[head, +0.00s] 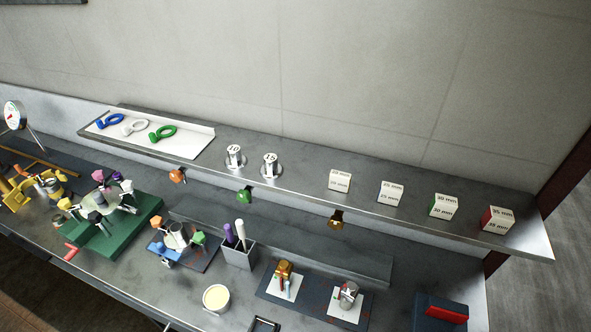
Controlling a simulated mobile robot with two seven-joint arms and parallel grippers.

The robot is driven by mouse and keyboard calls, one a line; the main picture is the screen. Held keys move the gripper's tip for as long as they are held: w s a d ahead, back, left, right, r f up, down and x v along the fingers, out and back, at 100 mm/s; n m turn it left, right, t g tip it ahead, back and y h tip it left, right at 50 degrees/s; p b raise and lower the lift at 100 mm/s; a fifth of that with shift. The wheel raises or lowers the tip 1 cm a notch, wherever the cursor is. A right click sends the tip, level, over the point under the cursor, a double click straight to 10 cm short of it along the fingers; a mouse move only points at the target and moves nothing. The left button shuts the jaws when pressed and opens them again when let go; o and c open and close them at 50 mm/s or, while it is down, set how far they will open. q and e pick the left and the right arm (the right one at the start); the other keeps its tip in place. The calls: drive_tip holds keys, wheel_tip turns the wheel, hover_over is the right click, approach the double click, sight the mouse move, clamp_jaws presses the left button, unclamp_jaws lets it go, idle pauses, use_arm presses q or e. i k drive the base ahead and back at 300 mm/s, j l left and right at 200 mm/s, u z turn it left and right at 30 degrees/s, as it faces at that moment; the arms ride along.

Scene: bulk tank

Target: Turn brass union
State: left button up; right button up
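A small brass-coloured fitting (285,269) stands upright on a white pad on the dark blue mat (316,293), right of the bottom middle of the head view. It looks like the brass union, but it is too small to be certain. A brass-coloured piece (338,219) also hangs at the shelf's front edge. At the far left, a yellow clamp (17,194) stands by a metal fitting with some yellow on it. Neither of my grippers can be made out in the view.
A long metal shelf (310,183) holds a white tray (200,145) with coloured rings, two metal cylinders and several labelled boxes. Below stand a green block (118,235) with coloured knobs, a grey holder (240,255), a white tub (216,299) and a silver fitting (347,296).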

sight(283, 268)
drive_tip(key=i+j+z, duration=0.15)
drive_tip(key=j, duration=0.2)
drive_tip(key=i+j+z, duration=0.15)
drive_tip(key=j, duration=0.2)
drive_tip(key=i+j+z, duration=0.1)
drive_tip(key=j, duration=0.3)
drive_tip(key=i+j+z, duration=0.15)
drive_tip(key=j, duration=0.25)
